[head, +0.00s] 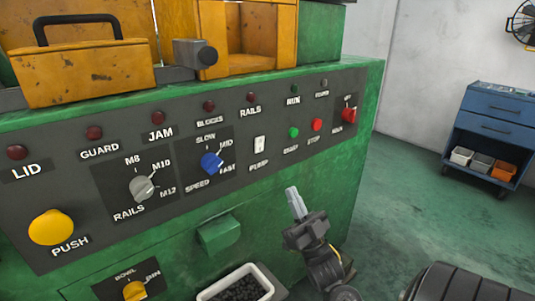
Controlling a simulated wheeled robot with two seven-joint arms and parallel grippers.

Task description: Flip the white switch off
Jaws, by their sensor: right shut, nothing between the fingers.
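The white switch (260,145) is a small upright rocker on the dark control panel (110,220), above the label "PUMP". Which way it is tipped is too small to tell. My right gripper (292,192) is shut and empty, its fingers pointing up toward the panel. It is below and a little to the right of the switch, apart from it in the picture. My left gripper is not in view.
Near the switch are a blue speed knob (212,162), a green button (294,132), a red button (317,125) and a red main switch (349,114). A green box (219,233) juts out below. A white bin (262,271) holds dark parts. A blue cart (490,130) stands far right.

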